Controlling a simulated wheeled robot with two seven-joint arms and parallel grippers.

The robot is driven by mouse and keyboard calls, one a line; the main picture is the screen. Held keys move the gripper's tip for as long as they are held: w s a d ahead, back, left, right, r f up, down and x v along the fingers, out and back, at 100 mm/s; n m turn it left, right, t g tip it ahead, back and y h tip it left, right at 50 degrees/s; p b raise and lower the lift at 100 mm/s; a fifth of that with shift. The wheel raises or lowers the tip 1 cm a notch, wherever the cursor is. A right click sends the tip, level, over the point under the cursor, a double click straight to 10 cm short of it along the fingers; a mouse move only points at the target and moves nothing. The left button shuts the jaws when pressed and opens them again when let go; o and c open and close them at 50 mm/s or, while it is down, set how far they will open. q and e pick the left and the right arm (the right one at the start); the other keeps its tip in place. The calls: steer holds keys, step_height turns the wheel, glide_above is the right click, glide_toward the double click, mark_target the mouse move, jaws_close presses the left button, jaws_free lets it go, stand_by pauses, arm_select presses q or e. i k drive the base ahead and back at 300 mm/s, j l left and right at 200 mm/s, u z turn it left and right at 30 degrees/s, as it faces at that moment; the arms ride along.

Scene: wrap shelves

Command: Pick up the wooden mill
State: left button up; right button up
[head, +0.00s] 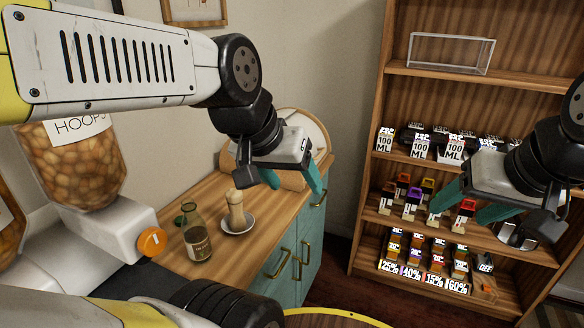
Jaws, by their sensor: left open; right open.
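The wooden mill (236,208) is a pale, turned wooden piece standing upright on a small white saucer (239,226) on the wooden counter. My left gripper (293,180) is open, with teal fingers pointing down, and appears in the picture above and to the right of the mill, apart from it. My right gripper (470,206) is open, far to the right, in front of the shelves. Neither gripper holds anything.
A glass bottle (196,236) with a dark label stands left of the mill. A rounded wooden box (306,127) is behind my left gripper. A dispenser of round brown pieces (82,165) is at left. The wooden shelf unit (385,250) holds small priced goods.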

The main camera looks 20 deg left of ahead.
mark_target(238, 223)
steer(key=u, duration=1.25)
steer(key=k, duration=0.45)
